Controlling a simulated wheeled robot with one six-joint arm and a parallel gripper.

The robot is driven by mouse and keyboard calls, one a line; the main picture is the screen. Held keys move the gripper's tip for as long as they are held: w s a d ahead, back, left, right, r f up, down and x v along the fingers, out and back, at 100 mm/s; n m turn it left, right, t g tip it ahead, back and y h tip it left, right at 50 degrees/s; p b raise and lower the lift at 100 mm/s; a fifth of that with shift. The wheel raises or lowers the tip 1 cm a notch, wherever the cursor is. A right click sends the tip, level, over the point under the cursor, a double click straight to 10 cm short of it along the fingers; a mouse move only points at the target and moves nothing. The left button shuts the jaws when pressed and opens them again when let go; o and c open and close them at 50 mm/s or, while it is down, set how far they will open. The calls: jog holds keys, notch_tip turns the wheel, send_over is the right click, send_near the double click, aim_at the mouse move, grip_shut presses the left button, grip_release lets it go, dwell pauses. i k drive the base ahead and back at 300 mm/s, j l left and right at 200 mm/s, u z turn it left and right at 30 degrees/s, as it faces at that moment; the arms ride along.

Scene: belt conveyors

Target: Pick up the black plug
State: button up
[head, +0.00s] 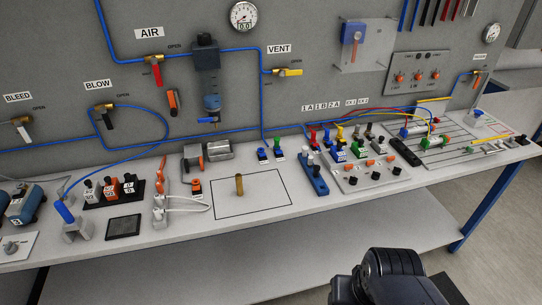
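Several small black pieces are in the head view, and I cannot tell for certain which is the black plug. A dark grey plug-like piece (370,130) stands at the back of a group of coloured plugs on the right. Dark links of my arm show at the bottom right. My gripper's fingers are not visible.
Red (313,138), blue (340,154) and green (359,150) plugs crowd the right of the bench. A brass cylinder (239,186) stands inside a black outlined rectangle, which is otherwise clear. Blue hoses (165,119) hang along the grey panel. A blue post (505,195) supports the bench.

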aim_at(316, 168)
jog(key=i+l+u, duration=0.15)
jog(key=i+l, duration=0.15)
jog(key=i+l+u, duration=0.25)
jog(key=i+l, duration=0.2)
jog(key=l, duration=0.3)
jog(key=i+l+u, duration=0.15)
jog(key=l, duration=0.25)
jog(key=i, duration=0.1)
